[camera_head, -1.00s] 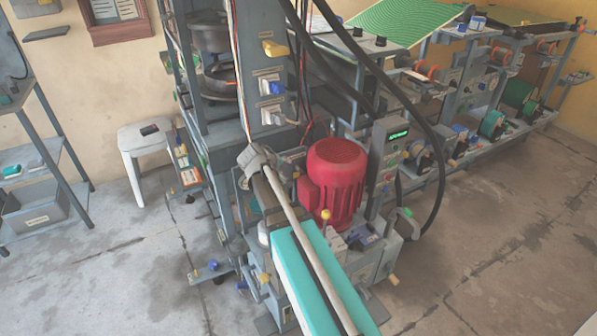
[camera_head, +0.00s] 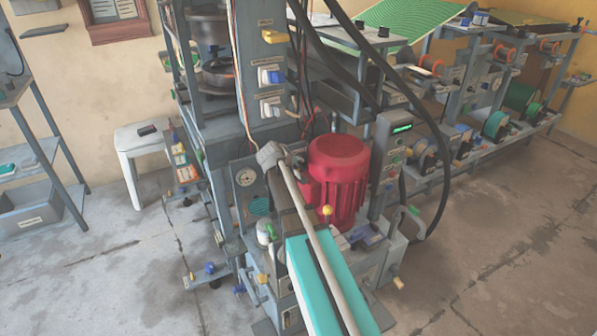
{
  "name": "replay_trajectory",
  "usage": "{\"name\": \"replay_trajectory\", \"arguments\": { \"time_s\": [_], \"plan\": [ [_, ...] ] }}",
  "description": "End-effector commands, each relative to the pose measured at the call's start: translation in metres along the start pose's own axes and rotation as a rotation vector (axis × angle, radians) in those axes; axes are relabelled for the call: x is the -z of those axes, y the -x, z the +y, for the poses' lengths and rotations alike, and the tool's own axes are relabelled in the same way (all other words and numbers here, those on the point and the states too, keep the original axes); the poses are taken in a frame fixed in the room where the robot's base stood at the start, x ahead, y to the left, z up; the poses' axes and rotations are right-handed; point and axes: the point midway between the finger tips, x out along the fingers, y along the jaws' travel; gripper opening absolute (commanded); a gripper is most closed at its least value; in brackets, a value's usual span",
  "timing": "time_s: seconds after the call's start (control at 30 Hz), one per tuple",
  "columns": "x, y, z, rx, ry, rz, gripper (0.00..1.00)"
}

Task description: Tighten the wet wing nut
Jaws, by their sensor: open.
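No wing nut can be clearly picked out as the wet one. The grey press (camera_head: 240,125) stands upright in the middle of the view. Small coloured fittings sit on it, among them a yellow knob (camera_head: 326,210) in front of the red motor and a blue fitting (camera_head: 210,268) low on the left. Their exact shapes are too small to tell. A pale grey arm-like rod and a turquoise block come up from the bottom edge and hide part of the press front. No gripper fingers can be made out.
The red motor (camera_head: 339,180) and a control post with a green display (camera_head: 402,128) stand right of centre. Black hoses hang in front. A white stool (camera_head: 140,142) and shelf rack (camera_head: 40,160) are left. Open floor (camera_head: 110,270) lies left of the press.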

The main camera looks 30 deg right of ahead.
Motion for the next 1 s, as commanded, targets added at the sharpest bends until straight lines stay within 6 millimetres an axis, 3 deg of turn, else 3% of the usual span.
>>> {"name": "replay_trajectory", "arguments": {
  "time_s": [0.2,0.63,0.67,0.9,1.0],
  "plan": [
    [0.000,-0.018,-0.001,0.000,0.000,0.001,0.50],
    [0.000,-0.021,0.000,0.000,0.000,0.001,0.50],
    [0.000,-0.021,0.000,0.000,0.000,0.001,0.48],
    [0.000,-0.021,0.000,0.000,0.000,0.001,0.04],
    [0.001,-0.021,0.000,0.000,0.000,0.001,0.00]
  ]
}}
